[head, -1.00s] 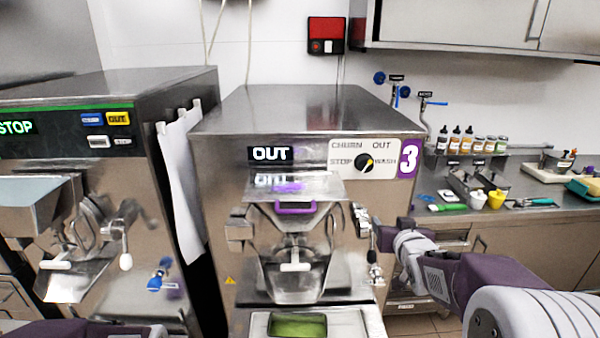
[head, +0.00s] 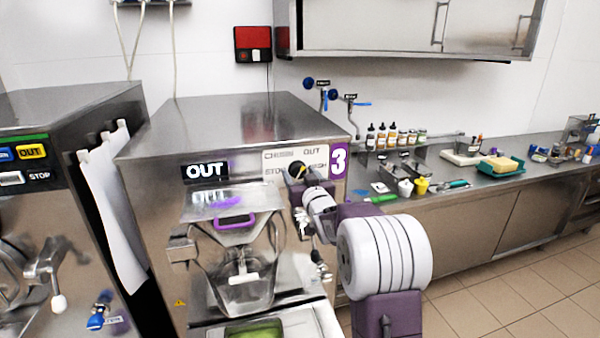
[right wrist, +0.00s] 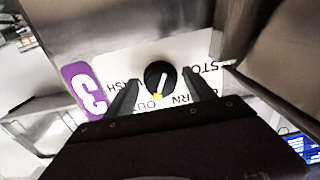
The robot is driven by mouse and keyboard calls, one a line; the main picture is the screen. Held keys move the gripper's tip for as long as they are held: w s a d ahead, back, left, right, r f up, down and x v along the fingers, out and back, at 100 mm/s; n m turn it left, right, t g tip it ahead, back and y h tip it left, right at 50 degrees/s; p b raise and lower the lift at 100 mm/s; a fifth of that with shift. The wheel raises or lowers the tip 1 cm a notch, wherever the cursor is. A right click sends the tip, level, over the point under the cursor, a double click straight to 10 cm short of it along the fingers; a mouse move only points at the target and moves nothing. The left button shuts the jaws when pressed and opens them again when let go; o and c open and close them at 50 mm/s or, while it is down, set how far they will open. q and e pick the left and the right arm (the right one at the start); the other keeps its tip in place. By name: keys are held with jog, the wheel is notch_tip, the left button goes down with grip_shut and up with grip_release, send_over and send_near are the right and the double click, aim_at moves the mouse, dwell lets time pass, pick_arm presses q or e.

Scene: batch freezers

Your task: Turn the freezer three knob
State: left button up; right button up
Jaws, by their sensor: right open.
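The freezer three knob (right wrist: 160,74) is round and black on a white label plate (right wrist: 125,68). Its yellow-tipped pointer is beside the word OUT in the right wrist view. In the head view the knob (head: 297,168) is partly hidden behind my right gripper (head: 297,180). In the right wrist view my right gripper (right wrist: 160,80) is open, with one finger on each side of the knob and gaps between. Freezer three (head: 150,185) carries a purple 3 tag (head: 339,161), and its display (head: 205,171) reads OUT. My left gripper is not in view.
A second freezer (head: 60,110) stands at the left. Below the display are a steel hopper with a purple handle (head: 235,220) and a spout. A counter (head: 440,195) with bottles, cups and tools runs along the right. The floor (head: 530,290) there is clear.

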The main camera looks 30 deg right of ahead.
jog(key=c, duration=1.4)
jog(key=shift+o, duration=0.2)
